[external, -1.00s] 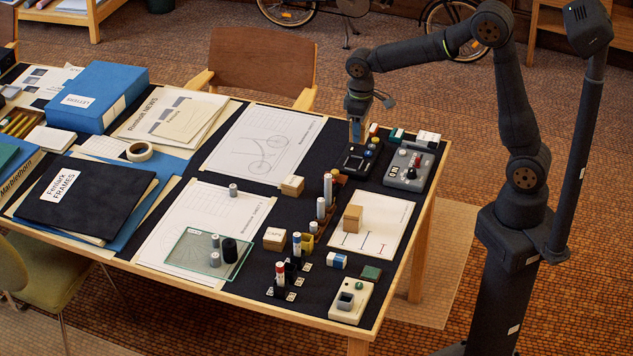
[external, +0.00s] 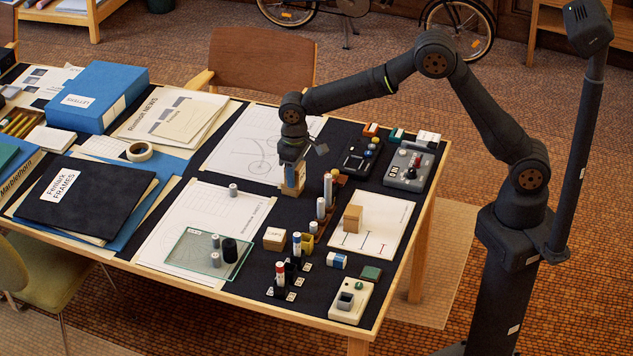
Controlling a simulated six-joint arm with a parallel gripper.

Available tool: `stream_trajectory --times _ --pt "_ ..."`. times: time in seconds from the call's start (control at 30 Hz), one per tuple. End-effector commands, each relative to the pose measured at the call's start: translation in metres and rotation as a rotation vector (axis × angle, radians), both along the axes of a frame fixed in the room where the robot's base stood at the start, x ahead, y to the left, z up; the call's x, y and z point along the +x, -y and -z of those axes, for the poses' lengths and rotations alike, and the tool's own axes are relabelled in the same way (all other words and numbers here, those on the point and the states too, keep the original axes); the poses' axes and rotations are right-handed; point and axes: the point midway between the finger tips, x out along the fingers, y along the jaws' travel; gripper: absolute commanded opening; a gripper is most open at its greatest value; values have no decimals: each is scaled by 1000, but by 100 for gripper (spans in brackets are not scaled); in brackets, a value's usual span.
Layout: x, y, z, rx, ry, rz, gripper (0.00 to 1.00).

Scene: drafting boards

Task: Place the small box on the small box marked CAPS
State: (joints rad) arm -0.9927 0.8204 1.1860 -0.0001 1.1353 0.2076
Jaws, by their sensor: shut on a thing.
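The small box (external: 292,190), light brown wood, is at the front right corner of the upper drawing sheet. My gripper (external: 292,183) comes down on it from above and is shut on it, hiding its top. I cannot tell whether the box is raised off the board. The small box marked CAPS (external: 274,240), tan with a pale top and reddish lettering, stands nearer the front on the dark mat, apart from my gripper. Nothing lies on its top.
A rack with upright white cylinders (external: 321,208) stands just right of the path between the two boxes. Red-topped tubes (external: 280,272) stand in front of the CAPS box. Another wooden block (external: 352,218) stands on a sheet at right. A grey cylinder (external: 233,190) is at left.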

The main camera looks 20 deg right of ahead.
Motion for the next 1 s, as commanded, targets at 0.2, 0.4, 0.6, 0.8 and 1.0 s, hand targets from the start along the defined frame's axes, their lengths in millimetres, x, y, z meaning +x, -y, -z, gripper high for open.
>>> stream_trajectory --times 0.2,0.4,0.6,0.8,1.0 --pt "-27 -42 30 -1 -1 -5 18" --pt "-49 -75 55 -1 -1 -3 18" --pt "-57 -89 64 1 1 0 18" --pt "-57 -89 85 -2 -1 0 18" --pt "-57 -89 104 0 0 0 18"
